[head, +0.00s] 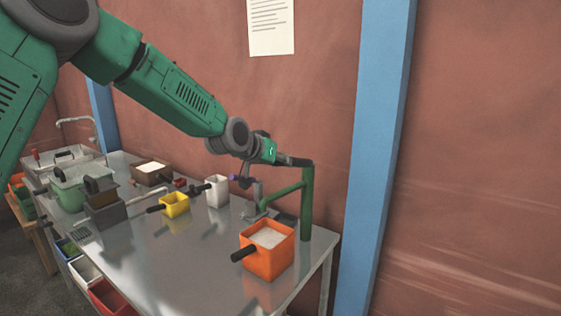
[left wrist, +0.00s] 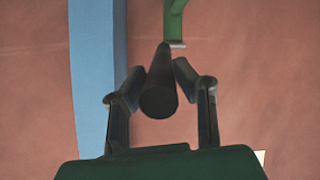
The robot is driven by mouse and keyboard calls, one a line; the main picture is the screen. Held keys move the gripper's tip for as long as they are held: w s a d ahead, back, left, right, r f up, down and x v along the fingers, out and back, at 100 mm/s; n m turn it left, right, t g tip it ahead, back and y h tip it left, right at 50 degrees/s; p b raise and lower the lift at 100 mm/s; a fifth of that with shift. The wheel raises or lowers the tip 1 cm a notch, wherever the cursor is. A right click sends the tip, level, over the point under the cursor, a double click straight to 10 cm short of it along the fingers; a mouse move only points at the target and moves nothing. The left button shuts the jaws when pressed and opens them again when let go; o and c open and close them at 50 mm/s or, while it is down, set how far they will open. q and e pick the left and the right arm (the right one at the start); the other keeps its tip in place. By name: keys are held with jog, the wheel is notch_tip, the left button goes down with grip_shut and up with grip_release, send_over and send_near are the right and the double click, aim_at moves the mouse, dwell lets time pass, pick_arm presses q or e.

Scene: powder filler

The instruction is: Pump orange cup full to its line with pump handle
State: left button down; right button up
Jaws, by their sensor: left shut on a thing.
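An orange cup (head: 268,252) with a black handle stands on the metal table near its right end. Pale powder shows inside it, high up near the rim. The green pump (head: 307,202) stands just behind and to the right of the cup. Its black pump handle (head: 297,161) sticks out to the left at the top. My left gripper (head: 284,159) is shut on this handle. In the left wrist view the dark round handle (left wrist: 160,95) lies between the two fingers, with the green pump (left wrist: 174,20) beyond. The cup's fill line cannot be made out. My right gripper is not in view.
A yellow cup (head: 175,205) and a white cup (head: 217,190) stand left of the pump on the table (head: 190,265). A dark grey box (head: 104,212) and a brown container (head: 151,172) stand farther left. A blue post (head: 382,150) rises behind the table's right end.

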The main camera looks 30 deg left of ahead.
pick_arm(q)
jog(key=shift+w+a+r, duration=0.1)
jog(key=shift+w+r, duration=0.05)
jog(key=shift+r, duration=0.15)
jog(key=c, duration=1.6)
grip_release()
jog(key=o, duration=0.3)
jog(key=shift+f, duration=0.15)
jog(key=v, duration=1.1)
jog(key=shift+s+a, duration=0.2)
jog(key=shift+s, duration=0.15)
